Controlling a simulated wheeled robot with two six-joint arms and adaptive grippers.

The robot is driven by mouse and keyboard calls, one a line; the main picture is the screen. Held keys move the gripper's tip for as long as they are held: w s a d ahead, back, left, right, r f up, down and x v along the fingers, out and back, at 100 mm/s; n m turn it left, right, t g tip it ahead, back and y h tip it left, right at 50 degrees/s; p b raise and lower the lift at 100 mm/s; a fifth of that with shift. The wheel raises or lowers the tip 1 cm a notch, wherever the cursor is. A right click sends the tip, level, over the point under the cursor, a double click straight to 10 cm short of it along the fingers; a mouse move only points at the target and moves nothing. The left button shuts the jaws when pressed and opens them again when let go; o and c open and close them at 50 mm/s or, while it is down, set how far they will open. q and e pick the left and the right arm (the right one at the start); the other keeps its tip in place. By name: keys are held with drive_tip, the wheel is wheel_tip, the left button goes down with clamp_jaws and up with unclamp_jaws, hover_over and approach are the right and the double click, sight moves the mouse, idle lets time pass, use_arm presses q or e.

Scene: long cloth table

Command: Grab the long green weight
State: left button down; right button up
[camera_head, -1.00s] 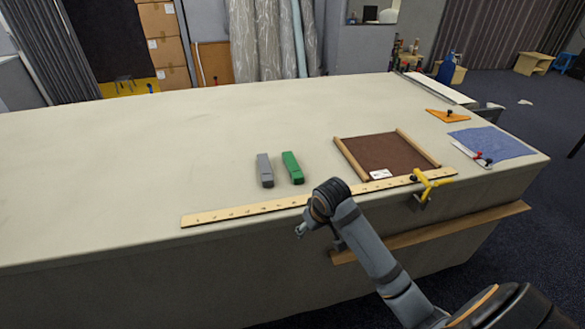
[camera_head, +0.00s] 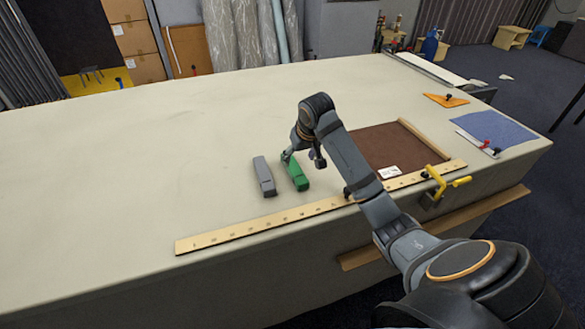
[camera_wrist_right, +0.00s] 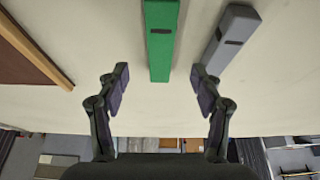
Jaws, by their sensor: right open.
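The long green weight (camera_head: 297,174) lies on the cloth table beside a grey weight (camera_head: 264,177), which is to its left. My right gripper (camera_head: 302,157) is over the far end of the green weight and hides part of it. In the right wrist view the green weight (camera_wrist_right: 161,40) lies ahead, between the lines of the two open fingers of my right gripper (camera_wrist_right: 159,82). The grey weight (camera_wrist_right: 230,38) is to the right there, close to the right fingertip. The jaws hold nothing. My left gripper is not in view.
A wooden ruler (camera_head: 240,233) lies along the table's front edge, with a yellow clamp (camera_head: 444,182) at its right end. A brown panel with wooden bars (camera_head: 390,146) lies right of the weights, partly behind my arm. The table's left side is clear.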

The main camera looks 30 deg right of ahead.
sight(294, 167)
drive_tip(key=x, duration=0.3)
drive_tip(key=shift+w, duration=0.1)
drive_tip(key=shift+w+f, duration=0.3)
drive_tip(key=shift+f, duration=0.25)
drive_tip(key=p+x, duration=0.1)
drive_tip(key=x, duration=0.3)
drive_tip(key=shift+w+d+f, duration=0.1)
drive_tip(key=shift+w+f, duration=0.05)
drive_tip(key=shift+c, duration=1.3)
clamp_jaws()
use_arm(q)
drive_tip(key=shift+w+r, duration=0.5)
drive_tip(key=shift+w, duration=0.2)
